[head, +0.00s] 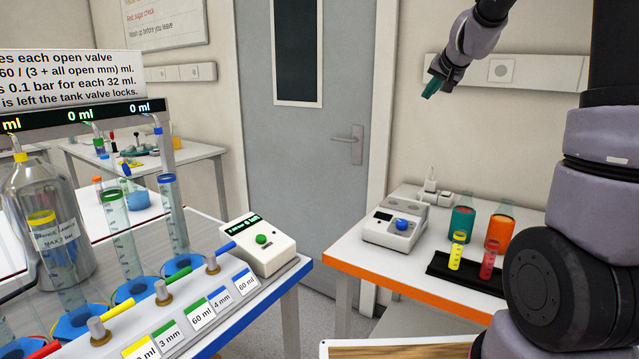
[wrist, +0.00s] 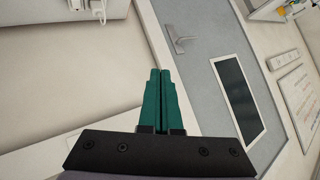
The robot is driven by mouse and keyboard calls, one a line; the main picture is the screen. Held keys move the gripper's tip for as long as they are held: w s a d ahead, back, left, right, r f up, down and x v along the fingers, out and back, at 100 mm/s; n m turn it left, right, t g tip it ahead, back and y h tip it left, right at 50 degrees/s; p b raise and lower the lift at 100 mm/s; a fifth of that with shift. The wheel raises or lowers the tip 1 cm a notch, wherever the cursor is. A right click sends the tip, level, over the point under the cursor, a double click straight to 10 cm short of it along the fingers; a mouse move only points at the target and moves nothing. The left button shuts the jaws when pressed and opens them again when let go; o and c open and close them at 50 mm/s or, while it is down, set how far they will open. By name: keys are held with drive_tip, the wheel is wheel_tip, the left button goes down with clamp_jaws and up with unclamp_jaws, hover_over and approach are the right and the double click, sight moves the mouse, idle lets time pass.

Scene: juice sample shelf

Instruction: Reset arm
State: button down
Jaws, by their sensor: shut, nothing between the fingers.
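My gripper (head: 432,88) is raised in the air at the upper right of the head view, in front of the wall and well above the right table. Its green fingers are shut and empty. In the wrist view my gripper (wrist: 160,75) shows its two green fingers lying together, with the door and wall beyond them. My arm comes down along the right side of the head view. The gripper touches nothing.
The orange-edged table (head: 350,262) holds a device with a blue knob (head: 402,226), a yellow tube (head: 457,252) and a red tube (head: 488,260). The blue-edged bench (head: 285,300) at left carries valves, tall tubes and a metal tank (head: 55,220). A grey door (head: 300,150) stands behind.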

drive_tip(key=s+a+r+n+g+y, duration=0.1)
drive_tip(key=s+a, duration=0.2)
drive_tip(key=s, duration=0.7)
drive_tip(key=s+a+r+g+y, duration=0.1)
drive_tip(key=s+a+r, duration=0.15)
drive_tip(key=s, duration=0.75)
drive_tip(key=s+f+g, duration=0.1)
drive_tip(key=s+f, duration=0.2)
drive_tip(key=s, duration=0.5)
drive_tip(key=s+f+g+h, duration=0.1)
drive_tip(key=s+f, duration=0.2)
drive_tip(key=s, duration=0.5)
drive_tip(key=shift+s+a, duration=0.15)
drive_tip(key=shift+a, duration=0.2)
